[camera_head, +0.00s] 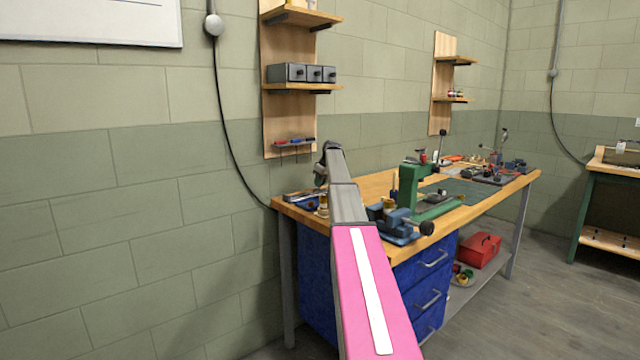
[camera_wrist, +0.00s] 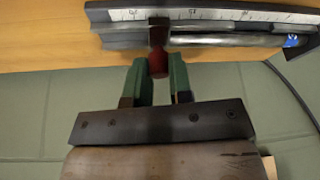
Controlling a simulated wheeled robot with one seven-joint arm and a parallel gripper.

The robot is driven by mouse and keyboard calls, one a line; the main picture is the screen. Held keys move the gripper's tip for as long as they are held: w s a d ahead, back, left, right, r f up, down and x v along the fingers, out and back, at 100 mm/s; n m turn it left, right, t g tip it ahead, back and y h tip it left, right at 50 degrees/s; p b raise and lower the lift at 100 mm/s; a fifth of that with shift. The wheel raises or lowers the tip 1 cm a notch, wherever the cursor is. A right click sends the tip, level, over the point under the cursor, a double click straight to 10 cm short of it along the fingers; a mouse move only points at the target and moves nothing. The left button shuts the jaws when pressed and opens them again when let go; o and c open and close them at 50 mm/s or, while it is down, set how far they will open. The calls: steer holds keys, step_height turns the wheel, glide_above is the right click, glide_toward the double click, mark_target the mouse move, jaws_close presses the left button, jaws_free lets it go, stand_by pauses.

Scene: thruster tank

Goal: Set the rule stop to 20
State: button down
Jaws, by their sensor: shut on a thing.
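The rule (camera_wrist: 215,15) lies along the wooden bench edge in the wrist view, with a white scale strip and a metal rod below it. A red stop knob (camera_wrist: 158,62) hangs at the rod, left of the rule's middle. My gripper (camera_wrist: 160,72) has its two green fingers on either side of the knob and is shut on it. The scale numbers are too small and upside down to read, so the stop's setting cannot be told. In the head view my arm reaches to the bench's left end and hides the gripper and most of the rule there.
The wooden bench (camera_head: 375,187) carries a blue vise (camera_head: 398,222) and a green press (camera_head: 410,185) right of my arm. A black cable (camera_head: 228,110) hangs on the wall behind. A blue drawer unit (camera_head: 425,285) stands below.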

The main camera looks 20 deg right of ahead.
steer(key=d, duration=0.1)
steer(key=w+d, duration=0.1)
steer(key=shift+d, duration=0.4)
steer(key=c, duration=1)
jaws_free()
steer(key=v, duration=1)
steer(key=shift+s+r, duration=0.15)
steer(key=shift+r, duration=0.25)
